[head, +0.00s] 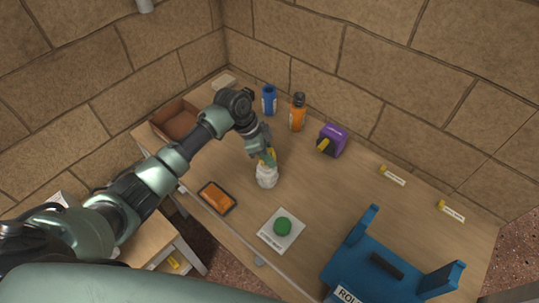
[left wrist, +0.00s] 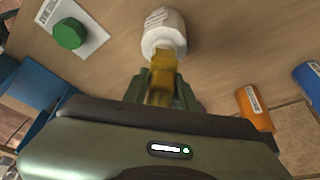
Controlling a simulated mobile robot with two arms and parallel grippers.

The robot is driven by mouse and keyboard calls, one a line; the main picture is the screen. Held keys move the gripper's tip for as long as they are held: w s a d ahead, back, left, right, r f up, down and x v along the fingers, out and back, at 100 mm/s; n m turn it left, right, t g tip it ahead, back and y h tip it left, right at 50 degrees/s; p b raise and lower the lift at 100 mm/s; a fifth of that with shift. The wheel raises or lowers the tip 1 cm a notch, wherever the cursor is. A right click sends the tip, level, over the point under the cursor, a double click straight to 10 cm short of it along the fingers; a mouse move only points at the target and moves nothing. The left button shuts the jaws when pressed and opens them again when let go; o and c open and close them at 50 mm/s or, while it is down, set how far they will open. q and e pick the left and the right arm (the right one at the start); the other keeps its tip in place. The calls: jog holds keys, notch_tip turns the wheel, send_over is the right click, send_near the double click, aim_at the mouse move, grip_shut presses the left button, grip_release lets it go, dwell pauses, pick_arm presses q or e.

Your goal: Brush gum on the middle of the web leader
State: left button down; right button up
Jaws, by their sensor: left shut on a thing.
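A white pot (head: 266,177) stands on the table, and it also shows in the left wrist view (left wrist: 163,32). My left gripper (head: 268,158) is just above the pot. In the left wrist view, my left gripper (left wrist: 162,88) is shut on a yellow handle (left wrist: 162,72), which looks like the brush. The handle meets the pot's top; its lower end is hidden there. A blue stand (head: 375,268) with a label starting "ROL" is at the lower right. I cannot make out the web leader. My right gripper is not in view.
A green round thing (head: 283,226) lies on a white card (head: 268,239). A dark tray (head: 205,192) holds something orange. A blue container (head: 269,100), an orange bottle (head: 298,114) and a purple device (head: 333,139) stand at the back. The table's right middle is mostly clear.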

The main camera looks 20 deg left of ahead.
aim_at(269, 150)
pick_arm(q)
jog(key=shift+r+p, duration=2.2)
jog(key=shift+r, duration=0.4)
